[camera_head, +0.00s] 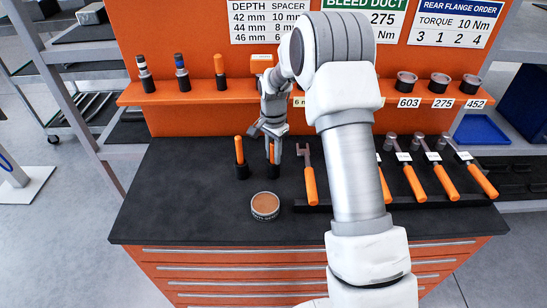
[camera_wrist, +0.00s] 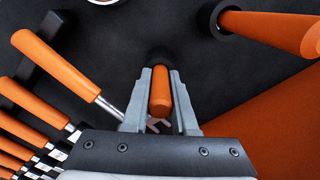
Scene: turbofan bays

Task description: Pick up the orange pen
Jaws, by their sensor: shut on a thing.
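In the head view an orange pen (camera_head: 271,152) stands upright in a black holder (camera_head: 273,171) on the dark worktop. My gripper (camera_head: 273,143) is around its upper part from above. In the wrist view the pen (camera_wrist: 160,92) lies between the two grey fingers of my gripper (camera_wrist: 160,86), which are shut on it. Its lower end is still at the dark holder. A second orange pen (camera_head: 239,150) stands upright in its own black holder (camera_head: 242,172) just to the left; it also shows at the upper right of the wrist view (camera_wrist: 270,30).
An orange-handled tool (camera_head: 310,185) lies close to the right, with several more in a black rack farther right. A round tin (camera_head: 265,205) sits in front. An orange shelf (camera_head: 200,94) with upright markers is behind. The worktop's left front is clear.

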